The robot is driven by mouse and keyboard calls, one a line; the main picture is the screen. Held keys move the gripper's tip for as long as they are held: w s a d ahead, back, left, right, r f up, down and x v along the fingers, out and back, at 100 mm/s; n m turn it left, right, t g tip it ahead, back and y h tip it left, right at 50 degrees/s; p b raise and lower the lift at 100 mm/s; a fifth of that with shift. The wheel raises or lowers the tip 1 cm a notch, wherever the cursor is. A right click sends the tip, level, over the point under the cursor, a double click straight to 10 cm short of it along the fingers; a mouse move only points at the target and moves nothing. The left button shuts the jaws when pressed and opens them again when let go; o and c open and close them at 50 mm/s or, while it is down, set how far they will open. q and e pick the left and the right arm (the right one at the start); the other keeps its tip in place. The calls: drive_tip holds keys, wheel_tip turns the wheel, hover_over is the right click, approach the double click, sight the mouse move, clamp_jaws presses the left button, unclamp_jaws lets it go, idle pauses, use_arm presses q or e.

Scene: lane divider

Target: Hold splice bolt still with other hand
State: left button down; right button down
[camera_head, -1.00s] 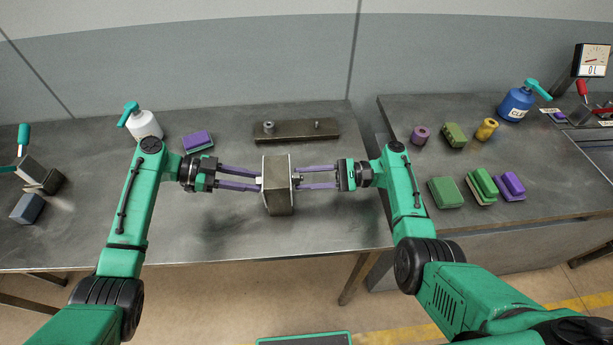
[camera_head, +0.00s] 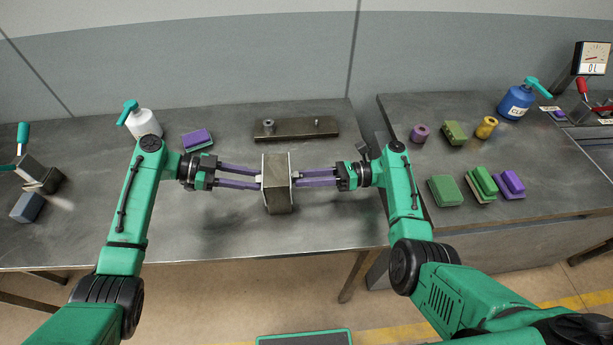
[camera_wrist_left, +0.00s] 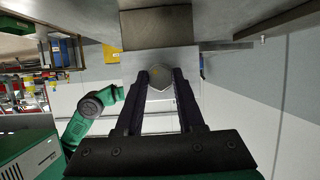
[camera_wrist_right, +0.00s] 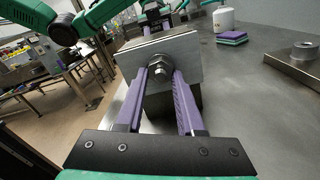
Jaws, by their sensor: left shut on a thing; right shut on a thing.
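A grey block with pale plates on its sides (camera_head: 278,190) stands on the left bench between my two grippers. My left gripper (camera_head: 259,181) reaches it from the left. In the left wrist view its fingers are shut on a hex bolt head (camera_wrist_left: 160,76) against the pale plate (camera_wrist_left: 205,90). My right gripper (camera_head: 295,178) reaches the block from the right. In the right wrist view its fingers are shut on a nut (camera_wrist_right: 158,72) with a threaded bolt end in front of the plate (camera_wrist_right: 185,52). The bolt's shank is hidden inside the block.
A flat steel bar (camera_head: 296,129) with a round collar and a small pin lies behind the block. Purple and green pads (camera_head: 197,140) and a white bottle (camera_head: 143,122) stand at back left. Several pads and spools lie on the right bench (camera_head: 400,112). Bench front is clear.

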drive_tip(key=shift+d+m, duration=0.2)
drive_tip(key=shift+m, duration=1)
drive_tip(key=c, duration=0.5)
unclamp_jaws()
drive_tip(key=d, duration=0.7)
drive_tip(key=shift+d, duration=0.25)
